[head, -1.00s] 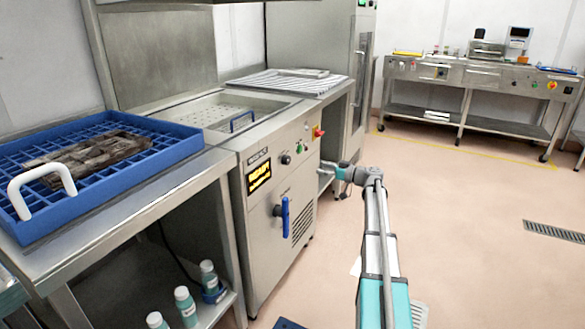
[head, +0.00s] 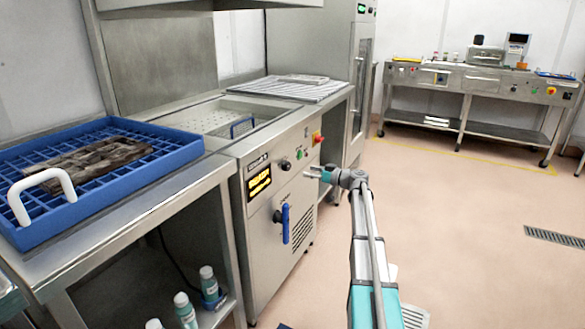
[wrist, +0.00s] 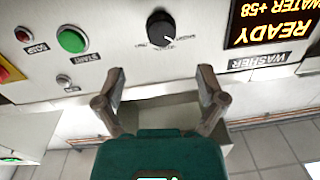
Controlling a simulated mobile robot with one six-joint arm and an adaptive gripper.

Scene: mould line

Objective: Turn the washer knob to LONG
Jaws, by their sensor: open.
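The washer (head: 275,215) has a grey front panel. Its black round knob (head: 285,165) sits on the panel, right of the lit display. In the wrist view, which is upside down, the knob (wrist: 160,28) is at top centre. A white mark on it seems to point lower right; small labels surround it, too small to read surely. My gripper (head: 312,172) is in front of the panel, to the right of the knob in the head view. In the wrist view my gripper (wrist: 160,82) is open and empty, its fingers apart and below the knob, not around it.
The display (wrist: 268,20) reads READY and WATER +58. A green start button (wrist: 73,40) and a small silver switch (wrist: 64,82) are near the knob. A blue handle (head: 285,222) projects from the front below. A blue rack (head: 175,160) stands left. Floor at right is clear.

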